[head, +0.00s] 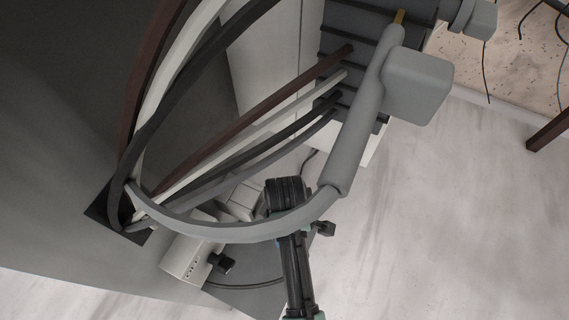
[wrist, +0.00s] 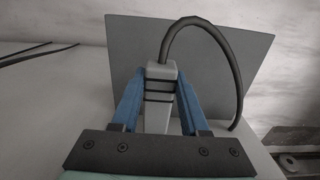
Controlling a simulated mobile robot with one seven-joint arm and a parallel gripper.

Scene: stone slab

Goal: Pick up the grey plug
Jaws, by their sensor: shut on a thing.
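The grey plug (wrist: 159,98) is a pale, narrow block with dark bands across it, upright in the wrist view. A dark cable loops from its top over to the right and down. My gripper (wrist: 161,88) has its two blue fingers pressed against the plug's left and right sides. The plug's lower end is partly hidden behind the dark gripper body. In the head view I cannot make out the fingers or the held plug; thick cables cross in front of that area.
A grey panel (wrist: 210,62) stands behind the plug. In the head view, a thick grey cable (head: 240,230) arcs across the middle to a grey cylinder (head: 355,135) and block. A white box (head: 186,262) sits lower left. Pale floor on the right (head: 460,220) is clear.

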